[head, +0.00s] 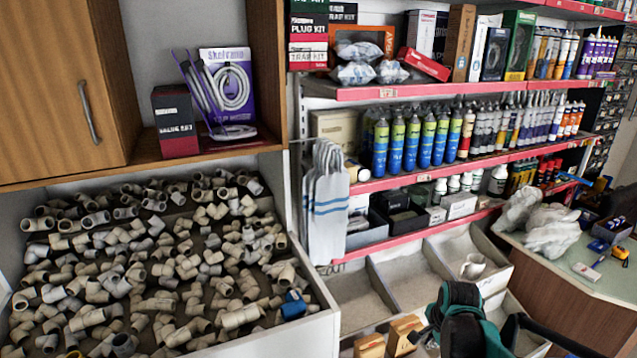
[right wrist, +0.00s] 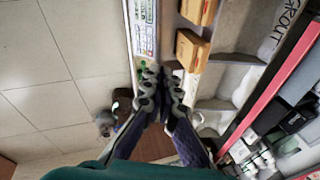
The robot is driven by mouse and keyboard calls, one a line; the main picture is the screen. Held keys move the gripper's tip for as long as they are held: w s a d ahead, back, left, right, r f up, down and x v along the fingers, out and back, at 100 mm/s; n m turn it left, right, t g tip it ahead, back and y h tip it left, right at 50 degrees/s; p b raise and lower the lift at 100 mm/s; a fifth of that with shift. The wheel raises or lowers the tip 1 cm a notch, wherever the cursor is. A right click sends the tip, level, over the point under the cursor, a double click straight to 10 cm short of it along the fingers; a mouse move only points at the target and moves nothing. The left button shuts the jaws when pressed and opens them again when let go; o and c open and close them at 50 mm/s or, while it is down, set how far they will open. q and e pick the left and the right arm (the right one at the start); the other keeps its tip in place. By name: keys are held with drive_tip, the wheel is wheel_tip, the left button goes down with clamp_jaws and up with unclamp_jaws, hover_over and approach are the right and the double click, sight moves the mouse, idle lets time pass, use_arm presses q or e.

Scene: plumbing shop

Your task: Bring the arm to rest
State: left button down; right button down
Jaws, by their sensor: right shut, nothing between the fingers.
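My right arm (head: 462,318), teal and black, comes in at the bottom right of the head view, in front of the lower shelf bins. Its dark gripper fingers show partly at the bottom edge there. In the right wrist view my right gripper (right wrist: 162,84) has its two dark fingers close together, shut with nothing held. My left gripper is in neither view.
Small brown boxes (head: 404,334) stand in a bin near my right gripper; they also show in the wrist view (right wrist: 192,50). A large bin of pipe fittings (head: 318,330) is at left. A counter (head: 600,285) stands at right.

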drive_tip(key=s+a+r+n+t, duration=0.1)
drive_tip(key=s+a+r+n, duration=0.1)
drive_tip(key=s+a+n, duration=0.3)
drive_tip(key=s+a+r+n+t, duration=0.2)
drive_tip(key=s+a+n, duration=0.3)
drive_tip(key=s+n, duration=0.5)
drive_tip(key=shift+s+r+n+y, duration=0.35)
drive_tip(key=shift+s+r, duration=0.5)
drive_tip(key=shift+s, duration=0.95)
drive_tip(key=shift+a, duration=0.1)
